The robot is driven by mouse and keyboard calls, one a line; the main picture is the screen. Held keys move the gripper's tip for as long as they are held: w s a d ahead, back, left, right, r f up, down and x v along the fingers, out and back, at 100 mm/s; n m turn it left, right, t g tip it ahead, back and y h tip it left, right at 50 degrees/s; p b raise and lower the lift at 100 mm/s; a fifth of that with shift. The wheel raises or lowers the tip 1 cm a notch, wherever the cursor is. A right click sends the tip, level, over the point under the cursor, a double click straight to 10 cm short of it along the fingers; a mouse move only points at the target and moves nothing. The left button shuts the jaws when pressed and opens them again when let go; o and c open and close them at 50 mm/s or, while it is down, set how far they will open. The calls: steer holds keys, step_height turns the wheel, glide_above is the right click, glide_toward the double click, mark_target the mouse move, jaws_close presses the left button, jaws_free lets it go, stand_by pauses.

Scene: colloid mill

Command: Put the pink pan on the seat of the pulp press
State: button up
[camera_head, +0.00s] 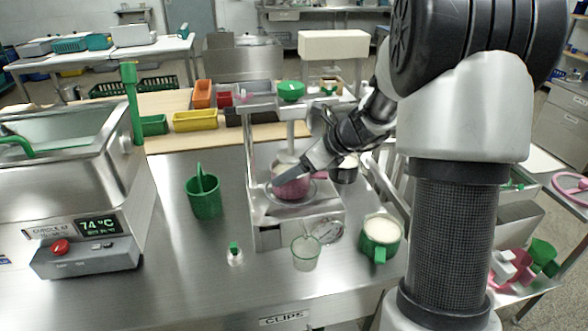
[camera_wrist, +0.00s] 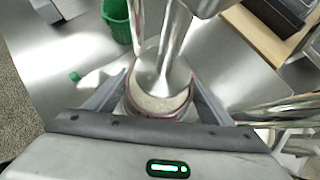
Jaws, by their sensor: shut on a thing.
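The pink pan (camera_head: 290,189) is at the middle of the pulp press (camera_head: 268,228), over or on its round seat (camera_head: 271,198). I cannot tell whether its bottom touches the seat. My gripper (camera_head: 296,178) reaches in from the right and is shut on the pan. In the wrist view the pan's pinkish rim (camera_wrist: 194,98) lies between my fingers, with pale contents inside. The press's steel post or plunger (camera_wrist: 172,75) stands over the pan and hides part of it. My gripper hides the pan's upper right in the head view.
The steel table (camera_head: 190,275) is clear at front left.

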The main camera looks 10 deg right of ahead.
steer(key=o, duration=1.4)
steer(key=shift+f, duration=0.1)
steer(key=shift+s+d+r, duration=0.1)
steer(key=shift+d+r, duration=0.05)
steer(key=shift+r, duration=0.25)
steer(key=p+v, duration=0.2)
steer(key=v, duration=0.9)
steer(key=shift+s+d+r, duration=0.1)
steer(key=shift+s+r, duration=0.05)
steer(key=shift+s, duration=0.05)
